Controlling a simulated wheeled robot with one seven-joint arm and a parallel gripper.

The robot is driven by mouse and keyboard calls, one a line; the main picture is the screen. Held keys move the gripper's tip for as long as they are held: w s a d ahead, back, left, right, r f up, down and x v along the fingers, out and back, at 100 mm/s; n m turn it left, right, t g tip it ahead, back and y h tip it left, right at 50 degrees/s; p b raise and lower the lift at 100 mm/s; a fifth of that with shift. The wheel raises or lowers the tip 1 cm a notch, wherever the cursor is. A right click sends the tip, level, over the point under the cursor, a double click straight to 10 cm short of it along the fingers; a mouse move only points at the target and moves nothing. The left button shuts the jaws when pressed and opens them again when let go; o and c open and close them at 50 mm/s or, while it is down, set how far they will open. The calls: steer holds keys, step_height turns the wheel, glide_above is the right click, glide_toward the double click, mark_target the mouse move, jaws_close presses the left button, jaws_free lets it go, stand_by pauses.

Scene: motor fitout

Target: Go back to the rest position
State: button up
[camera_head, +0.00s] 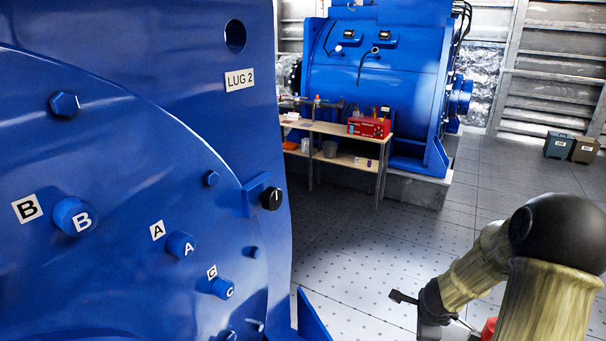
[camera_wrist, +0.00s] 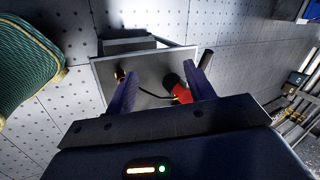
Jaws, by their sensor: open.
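My gripper (camera_wrist: 165,76) is open, its two dark fingers apart with nothing held between them. Beyond the fingers in the wrist view is a grey flat panel (camera_wrist: 150,72) with a red and black part (camera_wrist: 182,94) and a thin black cable on it. I cannot tell whether the fingers touch anything there. In the head view my arm shows at the lower right, bent over the floor and apart from the blue motor housing; the fingers cannot be made out clearly there.
A large blue housing (camera_head: 130,180) with lettered plugs and a "LUG 2" label fills the left. A wooden bench (camera_head: 345,131) with a red box (camera_head: 369,127) stands before another blue motor (camera_head: 380,75). Two bins (camera_head: 558,145) stand far right. The tiled floor between is clear.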

steer(key=s+a+r+n+y+p, duration=0.1)
steer(key=s+a+r+n, duration=0.35)
steer(key=a+n, duration=0.3)
steer(key=s+a+r+n+y, duration=0.1)
steer(key=s+a+r+n, duration=0.35)
steer(key=a+n, duration=0.3)
steer(key=s+a+r+n+g, duration=0.1)
steer(key=s+r+n+g, duration=0.1)
steer(key=s+n, duration=0.4)
steer(key=shift+r+p, duration=0.4)
steer(key=shift+p, duration=0.05)
